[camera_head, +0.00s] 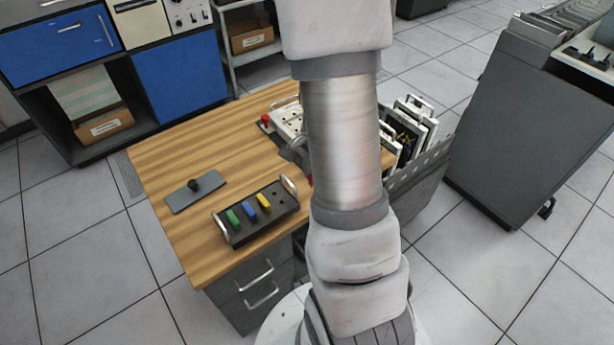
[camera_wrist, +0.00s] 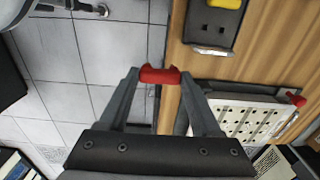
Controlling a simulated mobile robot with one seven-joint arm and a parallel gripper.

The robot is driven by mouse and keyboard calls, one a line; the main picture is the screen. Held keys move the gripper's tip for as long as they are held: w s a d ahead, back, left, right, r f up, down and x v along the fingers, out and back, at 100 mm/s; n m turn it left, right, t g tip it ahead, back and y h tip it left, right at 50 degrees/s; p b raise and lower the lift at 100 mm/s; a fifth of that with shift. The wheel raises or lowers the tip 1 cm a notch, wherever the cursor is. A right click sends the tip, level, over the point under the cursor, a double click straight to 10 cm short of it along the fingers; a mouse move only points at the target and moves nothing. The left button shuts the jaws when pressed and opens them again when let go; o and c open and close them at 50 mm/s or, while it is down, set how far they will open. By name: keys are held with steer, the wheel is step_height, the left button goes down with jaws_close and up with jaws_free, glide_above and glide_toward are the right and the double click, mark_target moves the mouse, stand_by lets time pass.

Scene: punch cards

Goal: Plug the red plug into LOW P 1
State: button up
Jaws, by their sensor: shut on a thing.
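My gripper (camera_wrist: 160,78) is shut on the red plug (camera_wrist: 158,74), which lies crosswise between the fingertips in the wrist view. The plug is held in the air, over the table edge and floor as the wrist view sees it. A white panel with rows of dark holes (camera_wrist: 235,116) lies on the table to the right of the plug, apart from it. The panel also shows in the head view (camera_head: 288,121), partly hidden by my arm. Its labels are too small to read, so I cannot tell which hole is LOW P 1.
A dark plug tray (camera_head: 238,234) with green, blue and yellow plugs stands on the wooden table (camera_head: 165,160). A grey plate with a black knob (camera_head: 193,195) lies left of it. A red knob (camera_head: 266,119) sits at the panel's corner. A grey bin of framed boards (camera_head: 424,165) stands right.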

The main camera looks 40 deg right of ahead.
steer(key=shift+r+p, duration=2.05)
steer(key=shift+r, duration=0.45)
steer(key=shift+f, duration=0.1)
